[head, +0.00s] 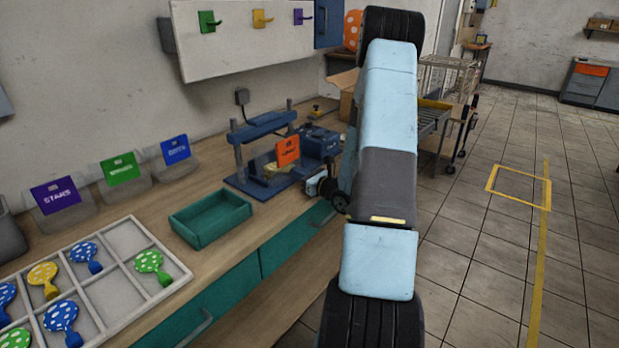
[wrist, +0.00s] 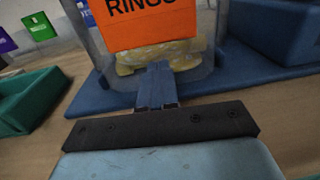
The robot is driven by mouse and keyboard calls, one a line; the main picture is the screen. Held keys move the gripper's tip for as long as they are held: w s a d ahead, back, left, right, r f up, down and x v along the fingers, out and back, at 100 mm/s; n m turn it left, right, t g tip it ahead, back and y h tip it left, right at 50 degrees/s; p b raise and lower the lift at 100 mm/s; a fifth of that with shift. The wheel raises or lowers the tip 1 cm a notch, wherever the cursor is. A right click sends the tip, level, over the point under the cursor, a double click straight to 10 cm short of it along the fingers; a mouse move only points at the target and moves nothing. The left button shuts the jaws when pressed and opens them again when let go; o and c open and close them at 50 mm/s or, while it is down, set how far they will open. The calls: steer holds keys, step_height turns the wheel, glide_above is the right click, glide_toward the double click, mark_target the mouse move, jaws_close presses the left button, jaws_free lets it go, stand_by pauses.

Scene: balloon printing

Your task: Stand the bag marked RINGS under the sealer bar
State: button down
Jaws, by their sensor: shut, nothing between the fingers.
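The bag marked RINGS, a clear pouch with an orange label (head: 287,151) and yellow contents, stands upright on the blue base (head: 245,184) of the sealer. The sealer bar (head: 262,126) is a blue beam between two posts above that base. In the head view the label's upper part reaches near the bar; I cannot tell how exactly it lines up. In the wrist view the orange RINGS label (wrist: 150,22) fills the top, with yellow contents below. My gripper (wrist: 154,68) is shut and empty, its fingertips low in front of the bag; contact is unclear.
A green tray (head: 211,217) sits on the bench left of the sealer. Bags with purple (head: 55,195), green (head: 121,168) and blue (head: 176,150) labels stand along the wall. A divided white tray (head: 105,285) holds balloons. The bench front edge lies below my arm.

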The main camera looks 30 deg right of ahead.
steer(key=shift+w+a, duration=0.15)
steer(key=shift+w, duration=0.35)
steer(key=shift+w+a, duration=0.2)
steer(key=shift+w, duration=0.45)
steer(key=shift+w+a+r, duration=0.15)
steer(key=shift+w+r, duration=0.1)
steer(key=shift+w, duration=0.1)
steer(key=v, duration=1.4)
steer(key=shift+s+d+f, duration=0.25)
steer(key=shift+s, duration=0.05)
steer(key=c, duration=1.9)
jaws_free()
